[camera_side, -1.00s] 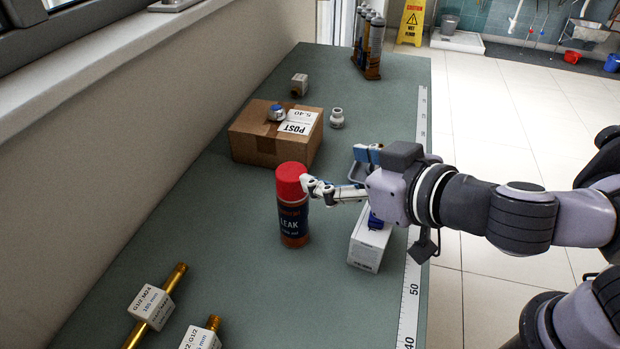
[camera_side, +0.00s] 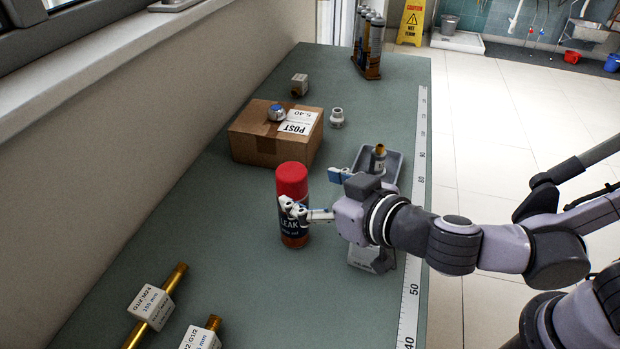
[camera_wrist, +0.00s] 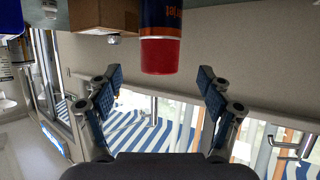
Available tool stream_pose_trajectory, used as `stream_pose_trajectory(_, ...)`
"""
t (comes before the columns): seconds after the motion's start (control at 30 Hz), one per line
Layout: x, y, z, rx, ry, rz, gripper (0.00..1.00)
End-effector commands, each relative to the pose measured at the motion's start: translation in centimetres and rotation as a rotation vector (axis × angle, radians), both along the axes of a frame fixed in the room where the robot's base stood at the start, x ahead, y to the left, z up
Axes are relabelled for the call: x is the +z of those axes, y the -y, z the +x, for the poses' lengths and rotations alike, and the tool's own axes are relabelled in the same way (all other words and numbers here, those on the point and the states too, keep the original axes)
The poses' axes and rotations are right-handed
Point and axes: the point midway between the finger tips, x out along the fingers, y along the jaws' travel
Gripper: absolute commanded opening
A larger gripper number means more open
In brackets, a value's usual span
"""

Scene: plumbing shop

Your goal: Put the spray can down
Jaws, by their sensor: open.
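The spray can (camera_side: 291,183), dark with a red cap and a "LEAK" label, stands upright on the green bench top. In the wrist view the can (camera_wrist: 161,50) appears upside down, its red cap toward me, lined up with the gap between my fingers. My gripper (camera_side: 314,191) is open. In the side view one finger crosses in front of the can's upper label and the other is to the right of the can. My gripper's fingers also show spread in the wrist view (camera_wrist: 160,77). I cannot tell whether a finger touches the can.
A cardboard box (camera_side: 254,140) with a blue-topped part on it stands behind the can. A grey tray (camera_side: 394,168) holding a brass-ended fitting is right of it. A white-and-grey box (camera_side: 372,259) is partly hidden under my gripper. Labelled brass pieces (camera_side: 150,306) lie at front left. The bench left of the can is clear.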

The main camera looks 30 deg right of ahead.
Motion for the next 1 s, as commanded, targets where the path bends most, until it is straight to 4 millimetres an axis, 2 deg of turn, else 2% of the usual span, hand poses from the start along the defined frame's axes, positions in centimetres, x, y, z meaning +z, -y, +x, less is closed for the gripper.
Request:
stream_pose_trajectory(0.33,-0.7,-0.3,1.8,-0.001,0.0,0.001,0.79)
stream_pose_trajectory(0.7,-2.0,-1.0,5.6,-0.001,0.0,0.001,0.79)
stream_pose_trajectory(1.0,-2.2,-1.1,5.9,0.0,-0.001,0.0,0.79)
